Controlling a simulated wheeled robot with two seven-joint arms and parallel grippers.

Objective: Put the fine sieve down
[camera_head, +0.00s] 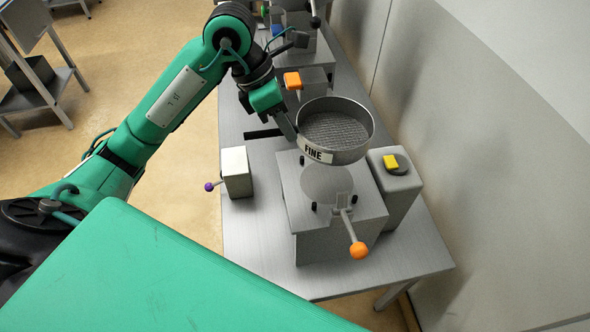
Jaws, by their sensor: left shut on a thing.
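The fine sieve (337,127) is a round metal pan with a mesh floor and a white label reading FINE on its front wall. My left gripper (292,133) is shut on its left side. The sieve looks level and appears held above the back part of a grey box-shaped unit (345,234). That unit has a round grey disc on top, small black posts around it and a lever with an orange knob (358,250). I cannot tell whether the sieve touches the posts. My right gripper is not in view.
A grey box with a yellow button (391,162) stands right of the unit. A small white box with a purple-knobbed lever (236,172) stands left. An orange-topped device (293,81) is behind the gripper. The metal table (418,252) has bare room at front right.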

